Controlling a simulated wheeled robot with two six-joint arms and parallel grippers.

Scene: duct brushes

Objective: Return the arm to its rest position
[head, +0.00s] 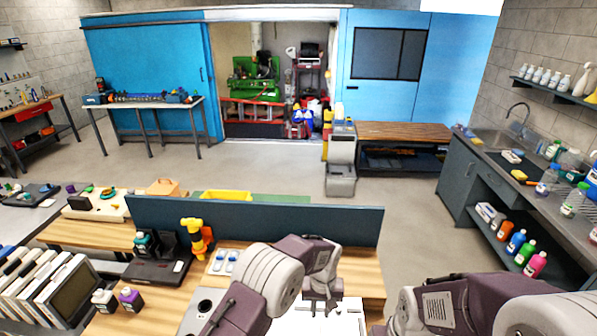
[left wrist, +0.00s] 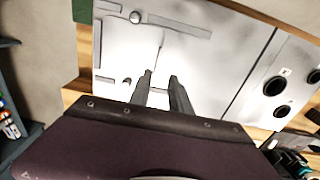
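My left arm (head: 262,280) reaches over the wooden bench, bent at the elbow, with its wrist pointing down. Its gripper (head: 322,306) hangs above a white panel (head: 345,318) at the front of the bench. In the left wrist view the two dark fingers of the gripper (left wrist: 160,76) stand apart with white panel showing between them, and nothing is held. The white panel (left wrist: 205,52) has slots and small round knobs. My right arm (head: 450,305) is at the lower right of the head view; its gripper is out of view.
A grey panel with round holes (head: 204,305) lies beside the white one. A dark divider (head: 260,222) stands behind the bench. A yellow tool (head: 196,238) and small bottles (head: 131,299) stand to the left.

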